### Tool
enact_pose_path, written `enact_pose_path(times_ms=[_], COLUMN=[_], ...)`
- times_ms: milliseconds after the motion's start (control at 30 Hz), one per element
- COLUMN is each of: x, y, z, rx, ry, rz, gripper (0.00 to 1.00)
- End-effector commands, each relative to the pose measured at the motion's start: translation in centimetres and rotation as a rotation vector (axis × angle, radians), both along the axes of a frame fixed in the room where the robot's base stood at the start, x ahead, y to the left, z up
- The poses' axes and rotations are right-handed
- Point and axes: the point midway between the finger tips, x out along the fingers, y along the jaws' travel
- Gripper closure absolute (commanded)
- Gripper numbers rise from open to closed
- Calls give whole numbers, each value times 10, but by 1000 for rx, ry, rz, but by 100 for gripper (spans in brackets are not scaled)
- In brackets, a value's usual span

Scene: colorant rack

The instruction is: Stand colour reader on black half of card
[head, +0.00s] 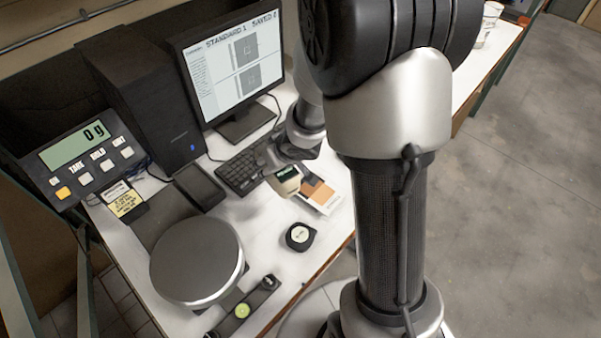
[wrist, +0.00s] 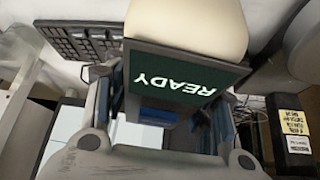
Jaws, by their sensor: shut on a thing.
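The colour reader (head: 288,181) is a cream, rounded device with a small dark screen. In the wrist view the reader (wrist: 190,28) shows a green screen reading READY, upside down. My gripper (head: 278,157) is shut on the reader; in the wrist view its fingers (wrist: 160,112) are on either side of it. The card (head: 325,203), white with orange and darker patches, lies on the bench just right of the reader in the head view. The reader hides part of the card's left side. I cannot clearly make out the black half, or whether the reader touches the card.
The keyboard (head: 240,176) and monitor (head: 232,65) are behind. A round black object (head: 300,237) sits in front of the card. A scale with a round pan (head: 196,262) stands at left, with a level-like bar (head: 243,308) in front. The bench edge is close to the card.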

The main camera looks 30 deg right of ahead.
Motion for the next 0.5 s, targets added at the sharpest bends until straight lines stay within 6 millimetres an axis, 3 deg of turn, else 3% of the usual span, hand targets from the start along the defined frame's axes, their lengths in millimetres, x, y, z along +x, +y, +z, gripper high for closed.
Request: enact_pose_path(times_ms=[33, 100, 500], x=[5, 9, 11], y=[-8, -18, -76], z=[18, 30, 88], rx=[-3, -6, -15], ry=[-2, 0, 30], rz=[11, 34, 177], gripper=[95, 95, 95])
